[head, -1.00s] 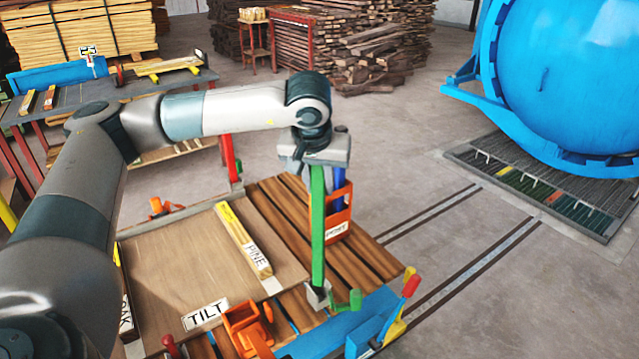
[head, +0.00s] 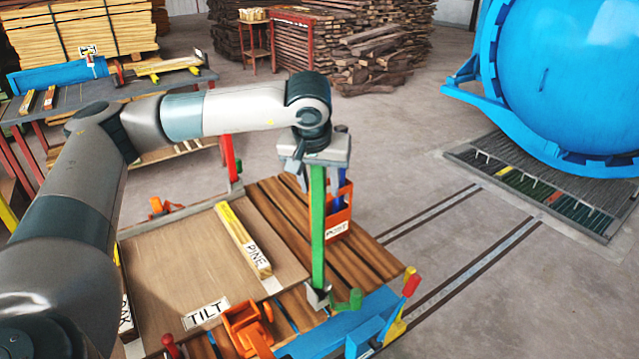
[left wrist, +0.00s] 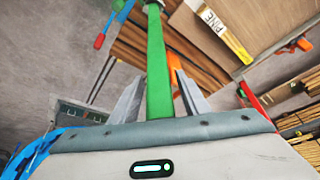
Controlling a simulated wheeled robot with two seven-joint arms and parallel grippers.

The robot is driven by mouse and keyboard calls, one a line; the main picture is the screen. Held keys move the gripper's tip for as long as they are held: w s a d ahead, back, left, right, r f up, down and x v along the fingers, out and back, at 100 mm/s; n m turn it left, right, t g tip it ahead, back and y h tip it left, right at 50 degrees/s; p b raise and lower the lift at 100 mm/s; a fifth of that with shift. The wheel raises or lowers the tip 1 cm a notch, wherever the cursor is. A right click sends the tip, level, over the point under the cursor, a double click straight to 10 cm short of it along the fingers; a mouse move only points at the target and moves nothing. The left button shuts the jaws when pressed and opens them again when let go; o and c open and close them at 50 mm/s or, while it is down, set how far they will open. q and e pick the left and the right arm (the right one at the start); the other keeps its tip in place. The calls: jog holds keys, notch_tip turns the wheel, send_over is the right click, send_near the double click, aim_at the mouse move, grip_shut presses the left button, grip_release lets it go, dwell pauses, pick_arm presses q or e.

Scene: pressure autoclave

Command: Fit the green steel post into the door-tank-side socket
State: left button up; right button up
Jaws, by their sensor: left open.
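The green steel post (head: 318,230) stands upright at the front right corner of the slatted cart. Its lower end is at a small grey socket (head: 317,296) with a green handle beside it; how deep it sits cannot be told. My left gripper (head: 317,168) is at the post's upper end, pointing down. In the left wrist view, the green post (left wrist: 157,65) passes between the open fingers of my left gripper (left wrist: 160,97), with gaps on both sides. My right gripper is not in view.
An orange holder (head: 339,213) with a blue post stands behind the green post. The cart carries a board labelled TILT (head: 180,265) and a PINE stick (head: 243,240). The blue tank (head: 570,80) stands at the right beyond floor rails, with clear floor between.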

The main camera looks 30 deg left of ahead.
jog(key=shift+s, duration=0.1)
pick_arm(q)
jog(key=shift+r+p, duration=0.7)
jog(key=shift+p, duration=0.1)
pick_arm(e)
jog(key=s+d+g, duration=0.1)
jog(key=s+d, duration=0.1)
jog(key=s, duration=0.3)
pick_arm(q)
jog(key=shift+s+r+b, duration=0.1)
jog(key=shift+r+b, duration=0.1)
jog(key=shift+b, duration=0.15)
jog(key=b+v, duration=0.3)
jog(key=v, duration=0.8)
jog(key=shift+d+r, duration=0.15)
jog(key=shift+r, duration=0.05)
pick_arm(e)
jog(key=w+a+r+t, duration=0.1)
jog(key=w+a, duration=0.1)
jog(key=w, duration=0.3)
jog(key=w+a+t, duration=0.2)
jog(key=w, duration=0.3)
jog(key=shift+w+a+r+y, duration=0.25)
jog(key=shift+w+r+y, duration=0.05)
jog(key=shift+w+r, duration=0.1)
pick_arm(q)
jog(key=shift+s, duration=0.2)
